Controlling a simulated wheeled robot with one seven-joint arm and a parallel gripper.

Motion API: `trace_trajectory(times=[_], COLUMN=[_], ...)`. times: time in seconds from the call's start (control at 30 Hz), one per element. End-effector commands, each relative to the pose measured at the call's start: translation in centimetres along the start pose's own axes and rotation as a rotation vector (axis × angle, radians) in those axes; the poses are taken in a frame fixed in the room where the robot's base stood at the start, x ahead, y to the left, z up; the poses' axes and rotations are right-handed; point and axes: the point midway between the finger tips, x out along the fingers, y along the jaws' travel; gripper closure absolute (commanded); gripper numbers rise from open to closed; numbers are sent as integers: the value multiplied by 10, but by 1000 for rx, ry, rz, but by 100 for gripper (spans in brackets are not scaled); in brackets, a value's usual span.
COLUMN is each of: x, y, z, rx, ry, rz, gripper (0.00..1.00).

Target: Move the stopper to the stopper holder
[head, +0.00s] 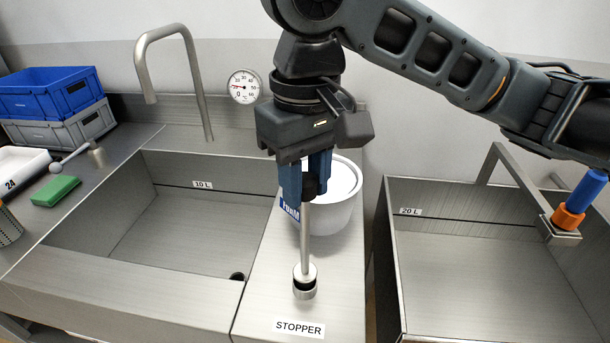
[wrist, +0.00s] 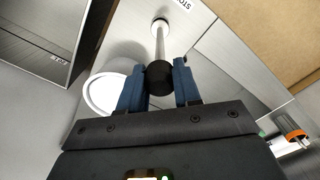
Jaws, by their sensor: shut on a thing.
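My gripper (head: 308,185) is shut on the black knob of the stopper (head: 306,240), a metal rod hanging upright. In the wrist view the stopper (wrist: 160,42) stands out beyond the fingers of my gripper (wrist: 160,82).
A white bucket (head: 340,205) stands just behind my gripper. Right is a second basin (head: 470,270) with a blue-and-orange fitting (head: 580,195). Crates (head: 50,95) stand at far left.

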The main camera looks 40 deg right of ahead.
Motion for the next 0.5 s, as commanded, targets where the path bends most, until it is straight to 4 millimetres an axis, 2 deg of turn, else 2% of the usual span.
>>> trace_trajectory(times=[0.5], x=[13], y=[0], z=[0], rx=[0], ry=[0], rz=[0], gripper=[98])
